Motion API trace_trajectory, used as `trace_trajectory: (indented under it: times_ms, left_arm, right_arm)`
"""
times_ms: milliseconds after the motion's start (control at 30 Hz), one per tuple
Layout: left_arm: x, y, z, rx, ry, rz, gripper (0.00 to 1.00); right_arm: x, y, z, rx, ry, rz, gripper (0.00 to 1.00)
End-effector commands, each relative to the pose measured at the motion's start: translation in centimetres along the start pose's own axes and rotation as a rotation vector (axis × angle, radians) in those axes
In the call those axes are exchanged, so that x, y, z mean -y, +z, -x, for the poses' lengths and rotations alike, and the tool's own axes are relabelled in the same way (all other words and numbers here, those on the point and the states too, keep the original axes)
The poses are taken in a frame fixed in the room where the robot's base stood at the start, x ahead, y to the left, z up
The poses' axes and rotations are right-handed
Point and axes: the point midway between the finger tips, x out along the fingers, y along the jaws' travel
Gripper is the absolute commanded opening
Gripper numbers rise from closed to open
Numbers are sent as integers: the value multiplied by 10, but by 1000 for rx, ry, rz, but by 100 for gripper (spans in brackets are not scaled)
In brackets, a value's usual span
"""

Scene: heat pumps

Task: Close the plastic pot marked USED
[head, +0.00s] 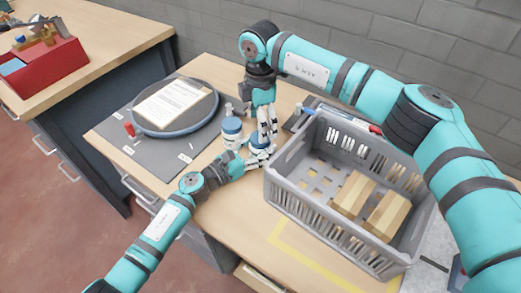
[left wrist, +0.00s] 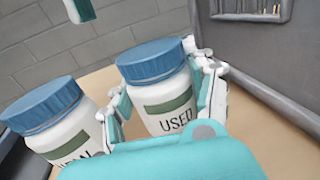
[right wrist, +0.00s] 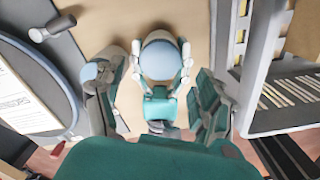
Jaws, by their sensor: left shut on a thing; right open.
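The white pot marked USED (left wrist: 170,112) stands upright on the table, with a blue lid (left wrist: 152,62) on top. I cannot tell whether the lid is tight. My left gripper (left wrist: 164,100) is shut around the pot's body, below the lid; in the head view this gripper (head: 262,155) reaches in low from the left. My right gripper (head: 267,132) points down above the pot, open and empty. In the right wrist view the lid (right wrist: 160,58) lies between its spread fingers. A second blue-lidded pot (left wrist: 52,118), its label partly hidden, stands beside it.
A grey crate (head: 285,192) with cardboard boxes stands close to the pots' right. To the left, a round tray (head: 140,128) with a paper lies on a grey mat (head: 158,160). A red bin (head: 45,68) sits on another bench. Free table lies in front of the crate.

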Motion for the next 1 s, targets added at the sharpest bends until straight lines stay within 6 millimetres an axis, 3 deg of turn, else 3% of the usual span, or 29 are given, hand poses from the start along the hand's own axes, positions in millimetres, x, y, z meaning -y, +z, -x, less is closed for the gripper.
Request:
trace_trajectory:
  times_ms: [167,1000]
  left_arm:
    - [0,0,0,0,0,1,0]
    - [0,0,0,0,0,0,0]
  right_arm:
    - [-1,0,4,2,2,245,72]
    - [0,1,30,2,-1,2181,72]
